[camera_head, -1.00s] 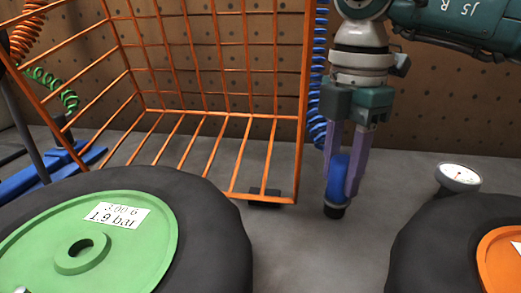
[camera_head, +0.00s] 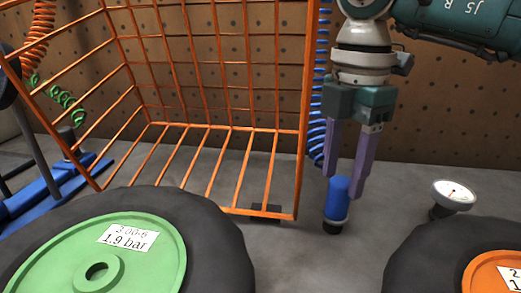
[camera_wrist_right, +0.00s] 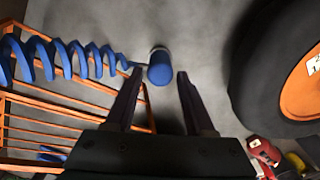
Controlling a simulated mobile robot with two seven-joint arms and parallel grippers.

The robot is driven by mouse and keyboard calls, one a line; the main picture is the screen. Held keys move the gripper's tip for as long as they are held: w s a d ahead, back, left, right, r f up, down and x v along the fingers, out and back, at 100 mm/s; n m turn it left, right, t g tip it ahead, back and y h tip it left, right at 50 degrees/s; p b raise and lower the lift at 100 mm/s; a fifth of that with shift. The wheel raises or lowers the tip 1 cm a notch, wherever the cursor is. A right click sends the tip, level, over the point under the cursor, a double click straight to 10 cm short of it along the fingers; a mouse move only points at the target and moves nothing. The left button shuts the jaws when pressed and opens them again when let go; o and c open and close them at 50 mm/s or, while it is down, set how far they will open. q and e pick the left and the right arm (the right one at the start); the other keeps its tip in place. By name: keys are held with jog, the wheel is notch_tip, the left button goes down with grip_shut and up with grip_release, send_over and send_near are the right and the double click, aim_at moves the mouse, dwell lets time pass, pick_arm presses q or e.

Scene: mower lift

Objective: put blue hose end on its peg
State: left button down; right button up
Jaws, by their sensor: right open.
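The blue hose end (camera_head: 337,203) stands upright with its dark foot low against the grey surface, between the orange basket and the right-hand wheel. A peg cannot be made out; what is under the foot is hidden. My right gripper (camera_head: 343,184) is open, its purple fingers pointing down just above and around the top of the hose end. In the right wrist view, the hose end (camera_wrist_right: 160,68) lies between the fingertips (camera_wrist_right: 160,76), with gaps at both sides. The blue coiled hose (camera_head: 318,130) hangs behind the basket's right edge. My left gripper is not seen.
The orange wire basket (camera_head: 302,120) stands close left of my right gripper. A green-hubbed wheel (camera_head: 215,235) is at front left, an orange-hubbed wheel (camera_head: 425,245) at front right. A round gauge (camera_head: 454,195) stands right of the hose end. A pegboard (camera_head: 440,115) closes the back.

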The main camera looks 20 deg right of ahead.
aim_at(342, 181)
jog(key=shift+r+p, duration=3.2)
jog(key=shift+r, duration=0.55)
